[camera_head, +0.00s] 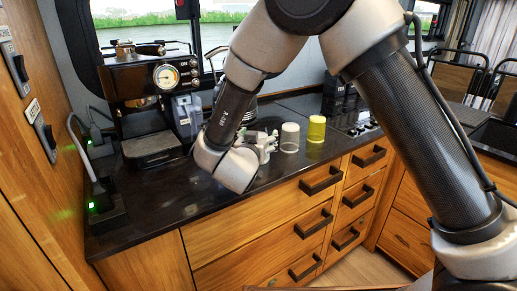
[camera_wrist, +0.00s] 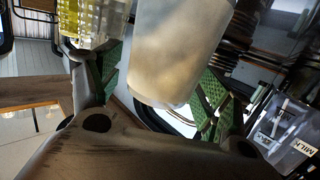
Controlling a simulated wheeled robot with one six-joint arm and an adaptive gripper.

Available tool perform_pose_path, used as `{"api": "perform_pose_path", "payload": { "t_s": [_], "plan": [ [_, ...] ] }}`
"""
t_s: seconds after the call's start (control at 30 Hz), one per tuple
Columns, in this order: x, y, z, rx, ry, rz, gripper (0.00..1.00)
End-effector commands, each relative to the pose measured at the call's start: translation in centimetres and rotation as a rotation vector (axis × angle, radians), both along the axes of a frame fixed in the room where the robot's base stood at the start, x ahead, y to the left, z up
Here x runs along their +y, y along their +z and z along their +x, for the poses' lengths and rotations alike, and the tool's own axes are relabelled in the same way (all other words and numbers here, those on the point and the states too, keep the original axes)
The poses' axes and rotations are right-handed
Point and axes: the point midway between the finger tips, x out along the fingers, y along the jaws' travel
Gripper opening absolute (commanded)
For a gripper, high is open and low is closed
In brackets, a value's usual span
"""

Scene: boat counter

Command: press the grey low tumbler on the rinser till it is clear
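A pale grey-white frosted tumbler (camera_head: 290,138) stands on the dark counter, just right of my gripper (camera_head: 268,143). In the wrist view this tumbler (camera_wrist: 178,45) fills the upper middle, in front of and between the green-padded fingers of my gripper (camera_wrist: 158,85). The fingers are spread, with a gap seen on the left side of the tumbler; contact on the right cannot be told. I cannot make out the rinser for certain. A pale disc with a dark rim (camera_wrist: 165,119) shows partly behind the tumbler.
A yellow tumbler (camera_head: 316,129) stands close right of the pale one. A machine with a gauge (camera_head: 166,77) stands at the back left. A container marked MILK (camera_wrist: 286,130) is at the right in the wrist view. The counter's front left (camera_head: 140,210) is clear.

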Motion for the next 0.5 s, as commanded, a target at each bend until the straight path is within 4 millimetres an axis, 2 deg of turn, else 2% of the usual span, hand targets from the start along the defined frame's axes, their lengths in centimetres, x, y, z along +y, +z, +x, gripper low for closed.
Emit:
{"api": "perform_pose_path", "payload": {
  "t_s": [0.03,0.23,0.27,0.5],
  "plan": [
    [0.0,0.0,-0.01,0.0,0.0,0.0,0.63],
    [0.01,0.0,-0.03,0.0,0.0,0.0,0.27],
    [0.01,0.01,-0.03,0.0,0.0,0.0,0.24],
    [0.01,0.21,-0.02,-0.001,0.0,0.001,0.24]
  ]
}}
